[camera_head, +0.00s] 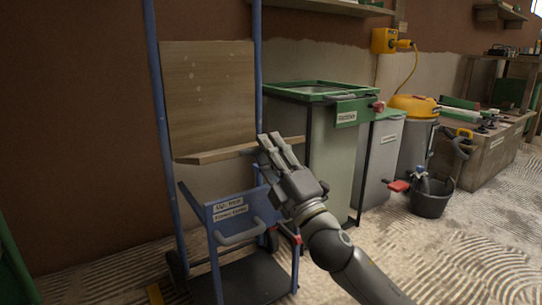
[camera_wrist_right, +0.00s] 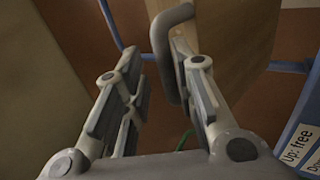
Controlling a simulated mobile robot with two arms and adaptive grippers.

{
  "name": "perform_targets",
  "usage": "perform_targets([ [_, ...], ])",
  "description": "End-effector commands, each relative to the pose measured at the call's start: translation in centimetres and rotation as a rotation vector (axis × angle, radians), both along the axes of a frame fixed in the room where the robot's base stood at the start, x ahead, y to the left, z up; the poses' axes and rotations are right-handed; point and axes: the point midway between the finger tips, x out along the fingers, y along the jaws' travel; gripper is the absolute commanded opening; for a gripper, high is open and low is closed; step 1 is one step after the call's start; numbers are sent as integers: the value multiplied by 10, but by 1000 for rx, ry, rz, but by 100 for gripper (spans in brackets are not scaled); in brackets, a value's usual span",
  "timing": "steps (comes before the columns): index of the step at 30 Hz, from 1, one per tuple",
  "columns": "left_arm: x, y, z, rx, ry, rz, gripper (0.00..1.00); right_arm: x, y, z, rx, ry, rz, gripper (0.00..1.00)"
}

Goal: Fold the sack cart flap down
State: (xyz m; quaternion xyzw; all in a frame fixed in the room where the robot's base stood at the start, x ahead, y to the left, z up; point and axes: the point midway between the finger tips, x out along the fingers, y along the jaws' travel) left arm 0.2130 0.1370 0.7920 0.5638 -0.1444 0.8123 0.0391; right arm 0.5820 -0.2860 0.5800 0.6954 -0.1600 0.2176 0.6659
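The blue sack cart (camera_head: 160,110) stands upright by the wall. A wooden panel (camera_head: 207,95) stands upright on it, with a narrow wooden ledge (camera_head: 225,152) along its lower edge; I take this wood to be the flap. My right gripper (camera_head: 270,143) is at the ledge's right end, fingers pointing up and left. In the wrist view its fingers (camera_wrist_right: 155,85) are apart. A grey bar handle (camera_wrist_right: 165,45) is by the right finger, in front of the wood (camera_wrist_right: 240,45); I cannot tell if they touch. My left gripper is not in view.
A labelled blue frame (camera_head: 228,208) with a grey handle (camera_head: 240,234) sits low on the cart. Right of my arm are a green-rimmed bin (camera_head: 325,150), a grey bin (camera_head: 382,160) and a black bucket (camera_head: 432,200). The floor at right is open.

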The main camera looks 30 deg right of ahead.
Motion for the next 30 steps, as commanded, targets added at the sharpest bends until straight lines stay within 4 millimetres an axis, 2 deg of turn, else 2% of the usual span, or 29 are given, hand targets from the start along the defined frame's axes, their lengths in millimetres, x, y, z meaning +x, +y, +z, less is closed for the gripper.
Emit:
perform_targets([
  [12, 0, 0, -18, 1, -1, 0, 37, -15, -1, -22, 0, -6, 2, 21],
  [30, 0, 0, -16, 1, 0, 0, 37, -36, -2, -58, 1, -2, 2, 21],
])
